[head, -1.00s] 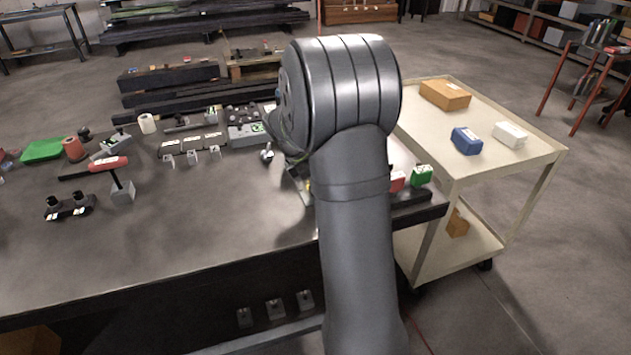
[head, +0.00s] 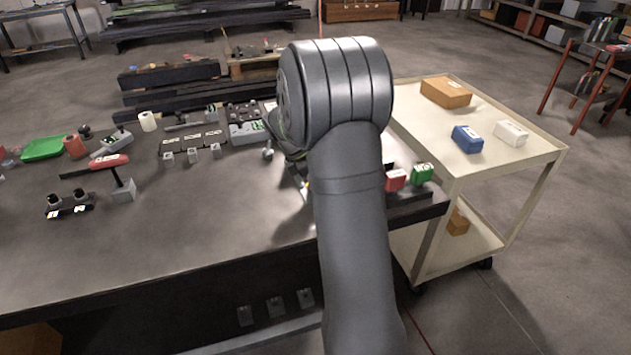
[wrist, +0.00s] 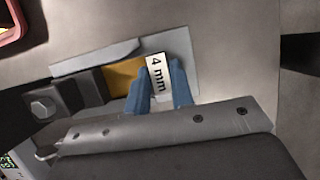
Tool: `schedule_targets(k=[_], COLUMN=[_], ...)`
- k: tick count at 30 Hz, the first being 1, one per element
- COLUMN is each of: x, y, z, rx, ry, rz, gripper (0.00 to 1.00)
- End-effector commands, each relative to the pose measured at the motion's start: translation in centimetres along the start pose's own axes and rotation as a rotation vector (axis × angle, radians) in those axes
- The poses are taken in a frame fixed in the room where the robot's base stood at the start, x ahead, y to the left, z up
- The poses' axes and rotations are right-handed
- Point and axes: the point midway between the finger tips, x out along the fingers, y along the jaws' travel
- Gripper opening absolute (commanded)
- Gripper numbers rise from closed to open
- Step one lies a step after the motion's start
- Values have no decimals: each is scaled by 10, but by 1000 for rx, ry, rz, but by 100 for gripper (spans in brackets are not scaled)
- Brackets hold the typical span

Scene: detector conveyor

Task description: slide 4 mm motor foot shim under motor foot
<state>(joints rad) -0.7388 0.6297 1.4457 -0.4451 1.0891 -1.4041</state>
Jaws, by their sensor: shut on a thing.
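In the wrist view, my gripper (wrist: 162,88) has two blue fingers closed on a white tab marked "4 mm" (wrist: 158,72), the labelled part of the shim. A flat yellow piece (wrist: 123,77) lies left of the tab, partly behind the left finger; I cannot tell whether it joins the tab. At its left is a dark block (wrist: 85,90) with a hex bolt (wrist: 42,101), seemingly the motor foot. I cannot tell whether the yellow piece is under it. A grey plate (wrist: 186,62) lies below them. In the head view my arm hides the gripper and the motor foot.
A red-handled tool (head: 108,162) and small grey blocks (head: 192,154) lie to the left. The bench's front middle (head: 200,235) is clear.

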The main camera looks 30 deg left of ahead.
Motion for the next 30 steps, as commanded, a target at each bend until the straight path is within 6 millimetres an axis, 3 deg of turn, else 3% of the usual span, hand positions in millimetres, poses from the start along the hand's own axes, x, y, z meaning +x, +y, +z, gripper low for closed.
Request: schedule_targets(k=[30], x=[0], y=[31], z=[0], rx=[-1], ry=[0], rz=[0], gripper=[0])
